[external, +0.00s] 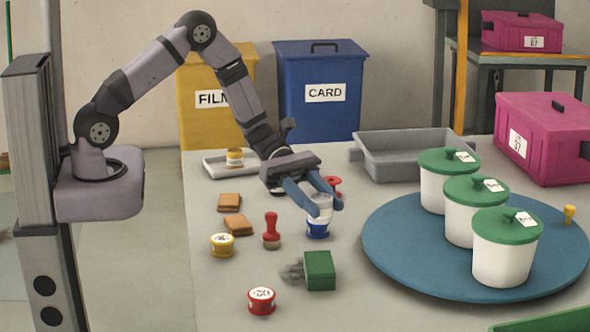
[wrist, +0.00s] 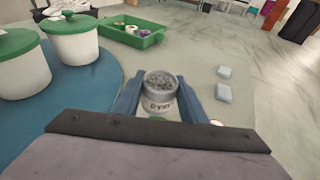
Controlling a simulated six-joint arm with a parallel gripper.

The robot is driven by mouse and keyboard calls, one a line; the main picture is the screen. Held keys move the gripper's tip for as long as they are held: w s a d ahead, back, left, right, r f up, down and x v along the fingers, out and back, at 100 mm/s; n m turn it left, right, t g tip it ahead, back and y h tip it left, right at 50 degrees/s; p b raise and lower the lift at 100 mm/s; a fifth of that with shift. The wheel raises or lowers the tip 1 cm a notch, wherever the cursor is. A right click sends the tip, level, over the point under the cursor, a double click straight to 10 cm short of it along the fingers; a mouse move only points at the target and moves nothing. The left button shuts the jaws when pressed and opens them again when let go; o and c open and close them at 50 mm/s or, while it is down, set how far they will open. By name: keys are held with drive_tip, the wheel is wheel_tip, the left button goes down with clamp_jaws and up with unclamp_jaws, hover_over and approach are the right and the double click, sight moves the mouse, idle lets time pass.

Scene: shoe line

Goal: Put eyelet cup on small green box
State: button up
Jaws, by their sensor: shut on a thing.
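My gripper (external: 322,204) is shut on the eyelet cup (external: 320,207), a pale cup, and holds it upright above the table. In the wrist view the cup (wrist: 160,88) sits between the blue fingers, filled with grey bits, its label partly readable. The small green box (external: 320,271) stands on the table, nearer the external camera than the cup. In the wrist view a bit of green shows just under the cup; I cannot tell if it is the box.
A blue tin (external: 317,231) shows just below the cup. A red stamp (external: 271,231), yellow tin (external: 222,244) and red tin (external: 262,300) stand to the left. Dark grey bits (external: 293,271) lie beside the box. A blue turntable (external: 390,250) with white tubs fills the right.

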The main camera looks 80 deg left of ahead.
sight(319, 261)
drive_tip(key=shift+f, duration=4.9)
drive_tip(key=shift+f, duration=0.1)
drive_tip(key=shift+f+b, duration=0.15)
drive_tip(key=shift+b, duration=0.15)
drive_tip(key=o, duration=1.2)
drive_tip(key=shift+c, duration=0.2)
